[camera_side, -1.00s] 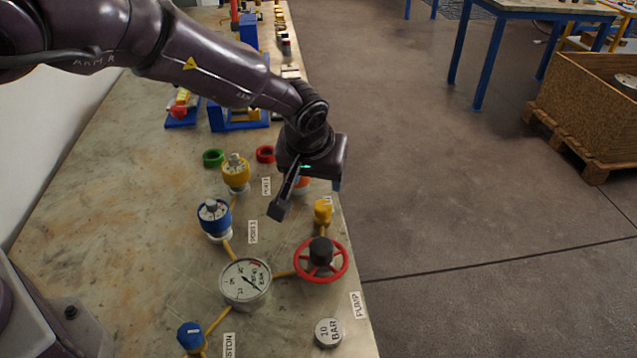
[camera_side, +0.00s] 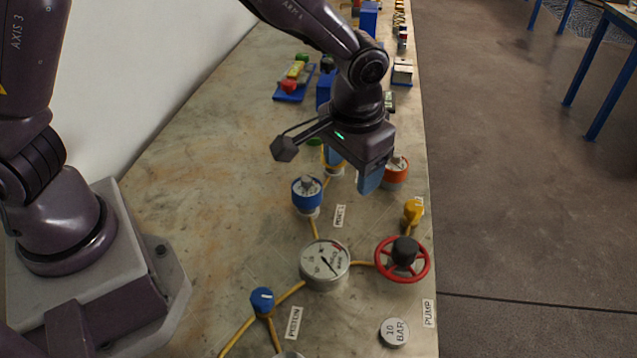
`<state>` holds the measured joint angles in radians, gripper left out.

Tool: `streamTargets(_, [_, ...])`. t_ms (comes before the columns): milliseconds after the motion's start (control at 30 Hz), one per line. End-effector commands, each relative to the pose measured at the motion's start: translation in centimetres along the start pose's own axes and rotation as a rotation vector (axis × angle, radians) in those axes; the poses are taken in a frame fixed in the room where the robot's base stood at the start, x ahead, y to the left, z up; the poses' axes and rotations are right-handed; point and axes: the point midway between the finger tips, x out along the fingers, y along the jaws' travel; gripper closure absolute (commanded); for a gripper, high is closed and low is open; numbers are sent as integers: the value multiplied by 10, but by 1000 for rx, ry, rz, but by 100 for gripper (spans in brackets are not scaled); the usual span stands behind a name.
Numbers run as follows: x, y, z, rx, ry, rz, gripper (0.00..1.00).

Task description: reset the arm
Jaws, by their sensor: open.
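My gripper (camera_side: 352,168) hangs from my bent arm above the far middle of the bench, its fingers pointing down. The fingers are apart, with blue pads, and nothing shows between them. A thin stalk with a dark block juts out from its left side. The gripper partly hides a yellow-capped port behind it. An orange-capped vessel (camera_side: 396,171) stands just right of the fingers, and a blue-capped port (camera_side: 307,194) stands left and nearer. I cannot tell how high the fingertips are above the bench.
A pressure gauge (camera_side: 325,261), a red handwheel (camera_side: 402,258), a yellow fitting (camera_side: 413,211), a blue knob (camera_side: 262,299) and a 10 BAR disc (camera_side: 394,331) occupy the near bench (camera_side: 225,200). A blue tray (camera_side: 294,90) with coloured parts lies farther back. The left bench is clear.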

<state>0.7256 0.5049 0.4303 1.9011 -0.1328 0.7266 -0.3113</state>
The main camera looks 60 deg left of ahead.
Motion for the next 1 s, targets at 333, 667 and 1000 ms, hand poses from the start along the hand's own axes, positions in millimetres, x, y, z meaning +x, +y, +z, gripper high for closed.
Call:
streamTargets(333, [-98,-72,81,155,29,169,38])
streamTargets(667, [-150,-128,148,144,256,141,38])
streamTargets(1000, [-174,-153,157,36,401,98,38])
